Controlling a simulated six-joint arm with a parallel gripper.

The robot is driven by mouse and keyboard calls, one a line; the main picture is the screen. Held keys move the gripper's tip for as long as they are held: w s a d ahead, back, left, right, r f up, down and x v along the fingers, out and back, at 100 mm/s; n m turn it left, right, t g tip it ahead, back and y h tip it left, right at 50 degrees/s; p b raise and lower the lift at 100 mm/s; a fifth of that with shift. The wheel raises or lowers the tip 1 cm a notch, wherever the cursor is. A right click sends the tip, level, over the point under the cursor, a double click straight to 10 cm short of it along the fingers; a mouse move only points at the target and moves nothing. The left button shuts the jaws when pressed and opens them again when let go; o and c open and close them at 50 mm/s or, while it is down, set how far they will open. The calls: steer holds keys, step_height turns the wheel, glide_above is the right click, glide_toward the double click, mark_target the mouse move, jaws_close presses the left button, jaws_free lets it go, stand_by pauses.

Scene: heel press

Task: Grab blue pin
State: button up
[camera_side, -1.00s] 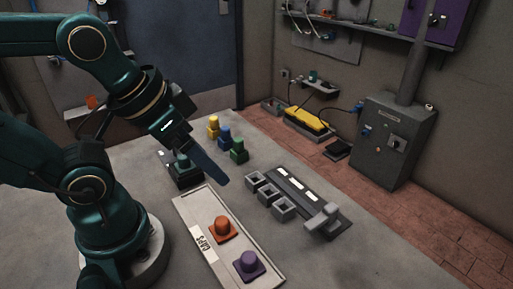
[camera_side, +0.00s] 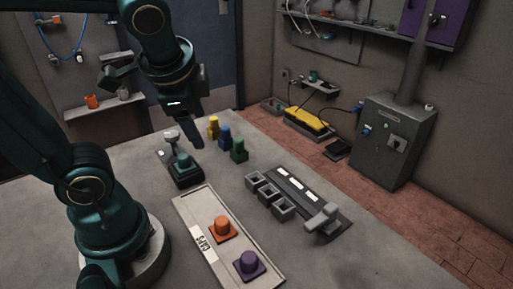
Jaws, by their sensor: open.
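The blue pin (camera_side: 224,136) stands upright on the grey table, between a yellow pin (camera_side: 213,127) behind it and a green pin (camera_side: 239,150) in front of it. My gripper (camera_side: 195,142) points down, a little to the left of the blue pin in the picture. It looks apart from the pins. The gap between its fingers is hard to see from this side, and nothing shows held in it.
A dark press (camera_side: 186,176) with a green cap stands left of the pins. A caps tray (camera_side: 195,215) holds an orange cap (camera_side: 222,226) and a purple cap (camera_side: 248,263). A dark fixture (camera_side: 292,183) with grey square sockets lies at the right. Table between is clear.

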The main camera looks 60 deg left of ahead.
steer(key=w+a+m+g+y, duration=0.2)
steer(key=w+a+m+y, duration=0.1)
steer(key=w+a+m, duration=0.15)
steer(key=m+g+y, duration=0.1)
steer(key=m+y, duration=0.5)
glide_above(228, 130)
steer(key=d, duration=0.5)
steer(key=shift+n, duration=0.25)
steer(key=f, duration=0.6)
steer(key=shift+s+d, duration=0.1)
steer(key=shift+s, duration=0.1)
steer(key=f+m, duration=0.1)
steer(key=f, duration=0.2)
steer(key=f+m, duration=0.1)
steer(key=f, duration=0.2)
steer(key=shift+w+d+g, duration=0.1)
steer(key=shift+w+g, duration=0.1)
steer(key=shift+g, duration=0.1)
steer(key=shift+f, duration=0.15)
steer(key=shift+x, duration=2.45)
jaws_close()
